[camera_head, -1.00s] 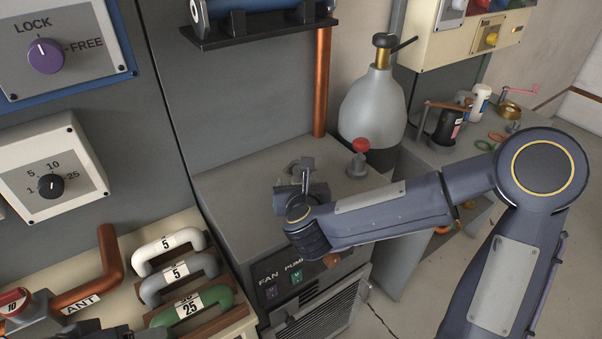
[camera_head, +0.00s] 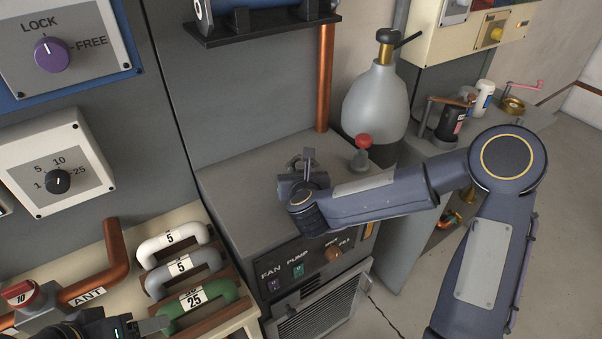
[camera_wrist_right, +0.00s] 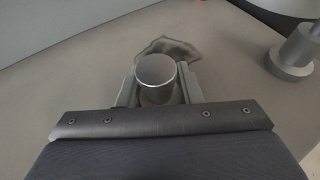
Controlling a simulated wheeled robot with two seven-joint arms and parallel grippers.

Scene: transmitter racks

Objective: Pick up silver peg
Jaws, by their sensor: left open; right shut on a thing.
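The silver peg (camera_wrist_right: 157,76) is a short upright cylinder with a round top. In the right wrist view it sits between the fingers of my right gripper (camera_wrist_right: 158,92), which is shut on it just above the grey cabinet top (camera_wrist_right: 70,90). In the head view my right gripper (camera_head: 306,166) is over the cabinet top, and its own wrist hides much of the grip. My left gripper (camera_head: 138,327) shows only in part at the bottom left edge, open, beside the green handle (camera_head: 197,300).
A red-knobbed post (camera_head: 362,150) stands close right of my right gripper. A grey bottle (camera_head: 376,100) is behind it, and a copper pipe (camera_head: 325,80) rises at the back. White and grey handles (camera_head: 172,243) lie at left. The cabinet top's left part is clear.

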